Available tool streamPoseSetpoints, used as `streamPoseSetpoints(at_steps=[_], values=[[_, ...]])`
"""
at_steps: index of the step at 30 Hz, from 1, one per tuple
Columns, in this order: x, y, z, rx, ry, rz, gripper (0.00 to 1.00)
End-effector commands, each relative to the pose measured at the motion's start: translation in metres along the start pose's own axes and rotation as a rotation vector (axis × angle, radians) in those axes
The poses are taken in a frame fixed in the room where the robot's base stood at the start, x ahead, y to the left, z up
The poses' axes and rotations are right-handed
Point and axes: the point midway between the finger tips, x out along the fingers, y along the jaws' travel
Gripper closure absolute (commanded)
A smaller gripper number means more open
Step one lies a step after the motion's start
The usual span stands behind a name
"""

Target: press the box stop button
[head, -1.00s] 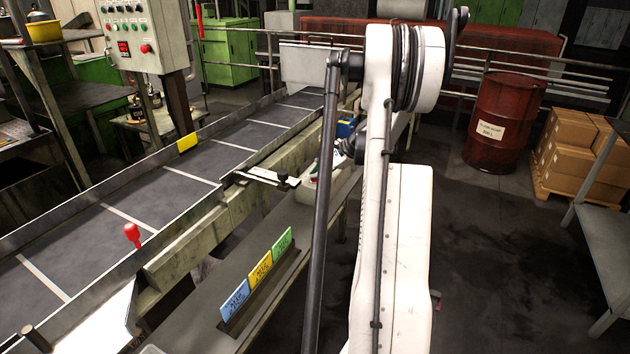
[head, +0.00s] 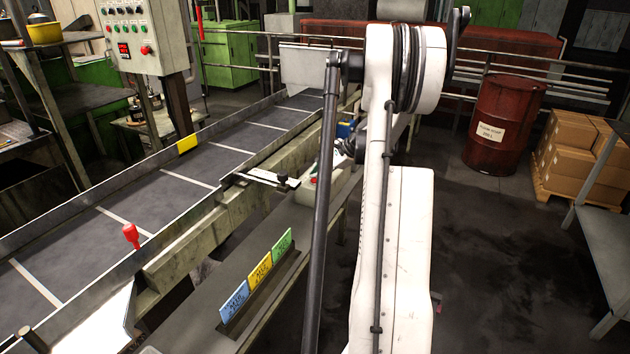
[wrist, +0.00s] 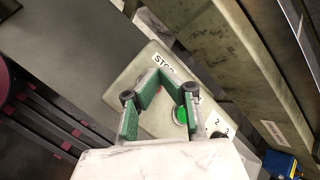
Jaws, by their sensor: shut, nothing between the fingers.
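The pale control box (head: 330,186) stands beside the conveyor in the head view, partly hidden by my arm. In the wrist view the box (wrist: 150,123) carries a STOP label (wrist: 166,63) and a round green button (wrist: 180,115). A small patch of red, likely the stop button (wrist: 163,89), shows just below the label, mostly hidden by my fingers. My gripper (wrist: 161,75) is shut and empty, its green fingers meeting over the box near the STOP label. I cannot tell whether the fingertips touch the button. The head view does not show the fingers clearly.
Coloured cards (head: 258,274) stand in front of the box. A control panel (head: 140,38) is at upper left. A red drum (head: 492,125) stands at right.

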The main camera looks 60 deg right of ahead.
Motion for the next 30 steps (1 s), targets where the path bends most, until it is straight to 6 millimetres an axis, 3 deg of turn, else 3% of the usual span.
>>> streamPoseSetpoints(at_steps=[24, 30], values=[[-0.041, -0.029, 0.030, 0.000, 0.000, 0.000, 1.00], [-0.042, -0.030, 0.031, 0.000, 0.000, 0.000, 1.00]])
